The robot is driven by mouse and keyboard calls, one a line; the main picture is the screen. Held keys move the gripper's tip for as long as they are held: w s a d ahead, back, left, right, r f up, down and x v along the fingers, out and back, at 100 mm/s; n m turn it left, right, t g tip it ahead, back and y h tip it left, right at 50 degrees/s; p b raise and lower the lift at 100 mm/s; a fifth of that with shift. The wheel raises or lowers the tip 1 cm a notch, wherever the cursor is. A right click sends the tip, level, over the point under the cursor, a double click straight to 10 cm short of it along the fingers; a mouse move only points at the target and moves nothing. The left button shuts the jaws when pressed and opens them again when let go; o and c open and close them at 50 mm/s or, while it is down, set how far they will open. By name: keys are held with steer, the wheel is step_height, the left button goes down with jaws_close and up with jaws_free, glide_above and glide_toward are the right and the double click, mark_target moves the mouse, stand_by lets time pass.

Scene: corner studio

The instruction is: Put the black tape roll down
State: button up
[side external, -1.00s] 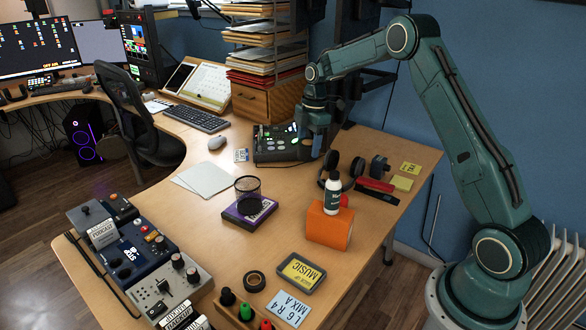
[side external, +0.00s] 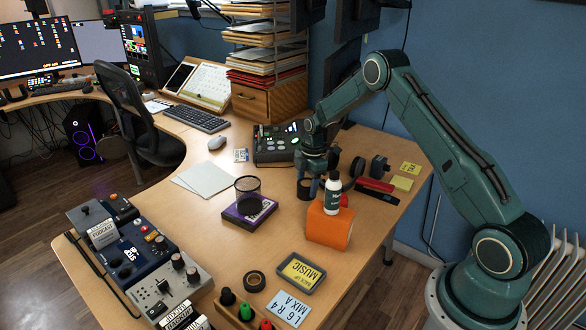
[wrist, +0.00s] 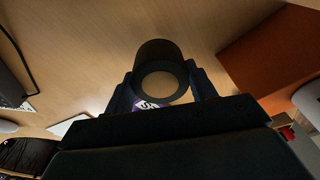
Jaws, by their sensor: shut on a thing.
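My gripper (side external: 308,181) is shut on the black tape roll (side external: 303,193), low over the desk behind the orange block (side external: 329,229). In the wrist view the roll (wrist: 160,48) sits between my two fingers, with wood showing through its hole. In the side view the gripper hides part of the roll. I cannot tell whether the roll touches the desk. Another dark tape roll (side external: 255,272) lies flat near the front of the desk.
A white-labelled bottle (side external: 333,192) stands on the orange block, close right of my gripper. Behind is a dark mixer (side external: 277,149). Desk (side external: 215,228) between them is clear.

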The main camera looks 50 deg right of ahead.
steer(key=shift+f, duration=2.15)
steer(key=shift+f, duration=0.1)
steer(key=o, duration=1)
steer(key=shift+o, duration=0.2)
step_height(320, 180, up, 12)
steer(key=d, duration=0.1)
steer(key=shift+s+d, duration=0.15)
steer(key=shift+s, duration=0.1)
